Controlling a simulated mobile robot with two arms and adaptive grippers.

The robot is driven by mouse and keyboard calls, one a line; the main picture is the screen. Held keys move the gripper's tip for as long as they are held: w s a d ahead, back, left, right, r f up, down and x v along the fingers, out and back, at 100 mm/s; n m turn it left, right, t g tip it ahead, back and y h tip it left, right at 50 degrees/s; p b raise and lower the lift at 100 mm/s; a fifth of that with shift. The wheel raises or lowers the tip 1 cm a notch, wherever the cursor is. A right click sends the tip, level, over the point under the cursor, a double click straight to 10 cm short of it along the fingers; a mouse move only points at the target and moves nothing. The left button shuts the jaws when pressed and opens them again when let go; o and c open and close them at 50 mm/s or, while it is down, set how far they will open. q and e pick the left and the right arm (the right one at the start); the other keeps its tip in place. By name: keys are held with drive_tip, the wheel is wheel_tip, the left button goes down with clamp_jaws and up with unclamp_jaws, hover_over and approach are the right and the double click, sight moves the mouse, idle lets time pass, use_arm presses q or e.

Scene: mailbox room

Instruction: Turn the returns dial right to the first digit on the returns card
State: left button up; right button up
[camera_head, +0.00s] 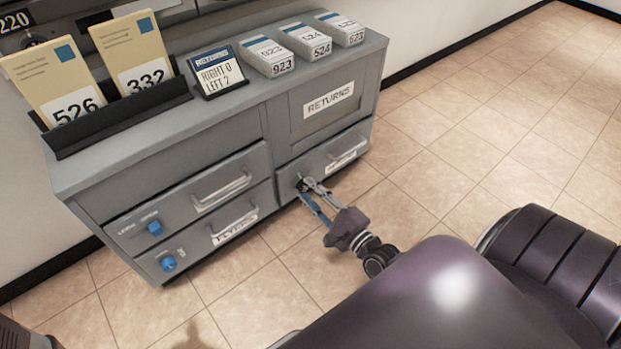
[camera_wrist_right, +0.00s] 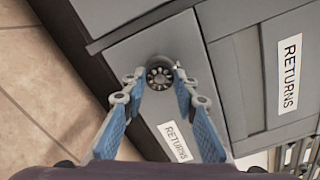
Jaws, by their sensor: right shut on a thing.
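The returns card (camera_head: 216,73) stands on top of the grey cabinet and reads "RIGHT 0, LEFT 2". The returns dial (camera_wrist_right: 159,75) is a small dark round knob on the lower right drawer front, beside the drawer's RETURNS label (camera_wrist_right: 175,142). My right gripper (camera_head: 305,185) is at the dial in the head view. In the right wrist view its blue-padded fingers (camera_wrist_right: 155,80) reach to either side of the dial, shut on it. The fingers cover most of the dial in the head view, and its digits are too small to read. My left gripper is not in view.
The drawer has a bar handle (camera_head: 347,151) right of the dial. Left drawers (camera_head: 200,205) have handles and blue knobs. Envelopes in a black rack (camera_head: 120,118) and several label stacks (camera_head: 305,42) stand on top. The tiled floor (camera_head: 480,120) at right is clear.

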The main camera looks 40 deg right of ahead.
drive_tip(key=m, duration=0.4)
drive_tip(key=shift+m+b, duration=0.3)
drive_tip(key=shift+b, duration=0.05)
idle(0.4)
drive_tip(key=o, duration=1.2)
drive_tip(key=shift+c, duration=0.2)
drive_tip(key=s, duration=1.2)
drive_tip(key=shift+d, duration=0.45)
